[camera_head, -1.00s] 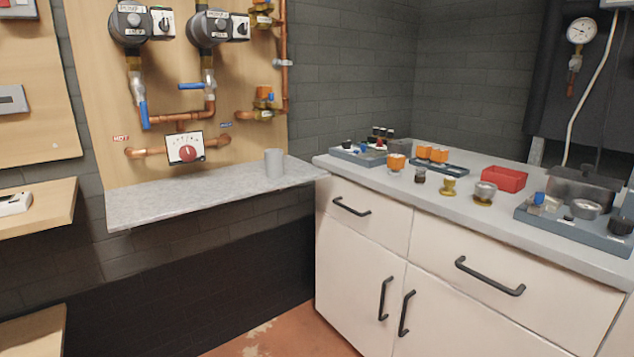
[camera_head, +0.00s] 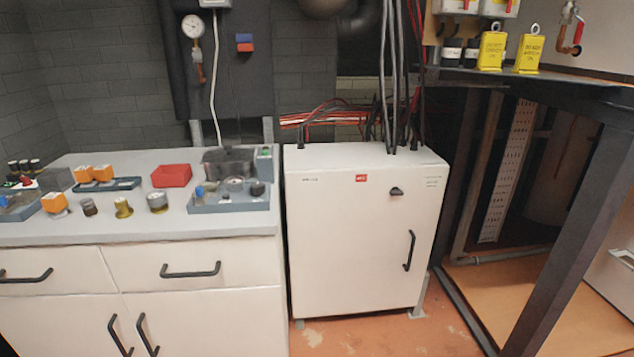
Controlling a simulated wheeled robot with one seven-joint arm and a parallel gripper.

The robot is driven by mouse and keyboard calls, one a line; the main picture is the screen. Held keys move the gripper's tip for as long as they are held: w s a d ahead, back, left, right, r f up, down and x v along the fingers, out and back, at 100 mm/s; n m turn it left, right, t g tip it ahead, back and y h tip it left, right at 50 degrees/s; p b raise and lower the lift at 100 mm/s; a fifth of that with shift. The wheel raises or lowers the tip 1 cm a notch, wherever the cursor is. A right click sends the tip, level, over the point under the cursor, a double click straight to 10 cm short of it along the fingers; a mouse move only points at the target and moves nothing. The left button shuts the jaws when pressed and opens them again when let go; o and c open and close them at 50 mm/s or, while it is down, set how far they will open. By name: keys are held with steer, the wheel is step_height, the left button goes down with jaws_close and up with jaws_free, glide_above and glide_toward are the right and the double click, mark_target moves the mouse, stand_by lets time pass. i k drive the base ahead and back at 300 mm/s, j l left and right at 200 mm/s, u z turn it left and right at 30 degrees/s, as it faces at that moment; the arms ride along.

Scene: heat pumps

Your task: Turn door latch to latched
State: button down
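A white cabinet (camera_head: 350,240) stands on short grey feet in the middle of the view, with its front door closed or nearly so. A small black door latch (camera_head: 396,191) sits near the upper right of the door; which way it is turned is too small to tell for sure. A black vertical handle (camera_head: 409,251) is below it on the right side of the door. A red label (camera_head: 361,178) is near the door's top. My gripper is not in view.
A counter (camera_head: 140,229) with drawers and loose parts stands left of the cabinet. Cables (camera_head: 390,80) rise from the cabinet's top. A dark metal frame (camera_head: 565,220) stands to the right. A strip of orange floor (camera_head: 345,337) is clear in front.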

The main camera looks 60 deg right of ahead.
mark_target(395, 192)
steer(key=z, duration=1.6)
steer(key=i+j+z, duration=0.15)
steer(key=z, duration=0.2)
steer(key=i+j+z, duration=0.15)
steer(key=z, duration=0.2)
steer(key=j, duration=0.1)
